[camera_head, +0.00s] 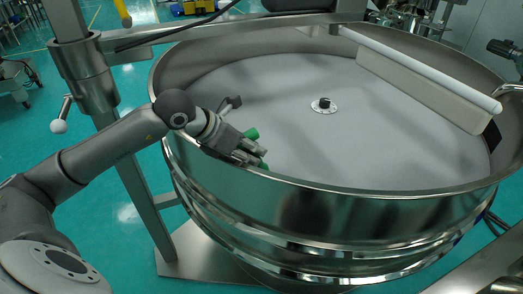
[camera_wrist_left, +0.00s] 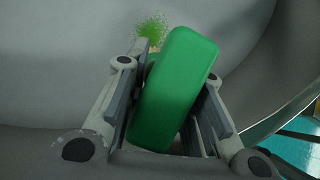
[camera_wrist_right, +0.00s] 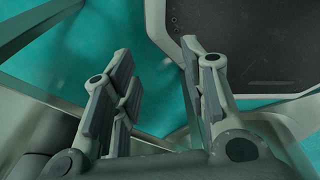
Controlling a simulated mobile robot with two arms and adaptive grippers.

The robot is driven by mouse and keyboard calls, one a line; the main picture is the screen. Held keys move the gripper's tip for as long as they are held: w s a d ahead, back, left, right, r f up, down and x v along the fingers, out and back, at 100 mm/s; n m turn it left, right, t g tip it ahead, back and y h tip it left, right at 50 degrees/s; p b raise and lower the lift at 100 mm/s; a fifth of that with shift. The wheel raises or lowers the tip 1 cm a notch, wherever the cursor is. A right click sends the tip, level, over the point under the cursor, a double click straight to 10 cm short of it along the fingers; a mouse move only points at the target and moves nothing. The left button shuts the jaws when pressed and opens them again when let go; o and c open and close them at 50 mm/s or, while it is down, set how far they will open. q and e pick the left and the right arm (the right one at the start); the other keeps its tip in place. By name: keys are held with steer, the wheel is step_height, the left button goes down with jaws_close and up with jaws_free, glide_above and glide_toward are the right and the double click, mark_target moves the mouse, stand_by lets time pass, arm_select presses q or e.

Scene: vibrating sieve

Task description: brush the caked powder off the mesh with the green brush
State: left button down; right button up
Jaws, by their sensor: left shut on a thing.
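My left gripper (camera_head: 253,153) is inside the round steel sieve (camera_head: 330,222), just within its near left rim. It is shut on the green brush (camera_head: 252,134). I cannot tell whether the bristles touch the mesh. My right gripper (camera_wrist_right: 155,75) is open and empty, seen only in the right wrist view.
A small dark hub (camera_head: 323,105) stands in the mesh's middle. A long pale bar (camera_head: 420,70) crosses the sieve's right side. A steel post (camera_head: 85,75) and beam rise at the left. In the right wrist view, a dark plate (camera_wrist_right: 255,40) lies beyond the fingers, above green floor.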

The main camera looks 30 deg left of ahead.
mark_target(254, 139)
arm_select(q)
steer(key=shift+w+d, duration=0.5)
steer(key=shift+w, duration=0.25)
steer(key=shift+w+a+f, duration=0.1)
steer(key=shift+w+a, duration=0.05)
steer(key=shift+a+r, duration=0.15)
steer(key=shift+r, duration=0.1)
steer(key=shift+s+r+p, duration=0.3)
steer(key=shift+r+p, duration=0.1)
steer(key=shift+r, duration=0.5)
steer(key=shift+w+r, duration=0.1)
steer(key=shift+r, duration=0.35)
arm_select(e)
steer(key=shift+w+d+r, duration=0.15)
steer(key=shift+d+r, duration=0.05)
steer(key=shift+r, duration=0.4)
steer(key=shift+d, duration=0.15)
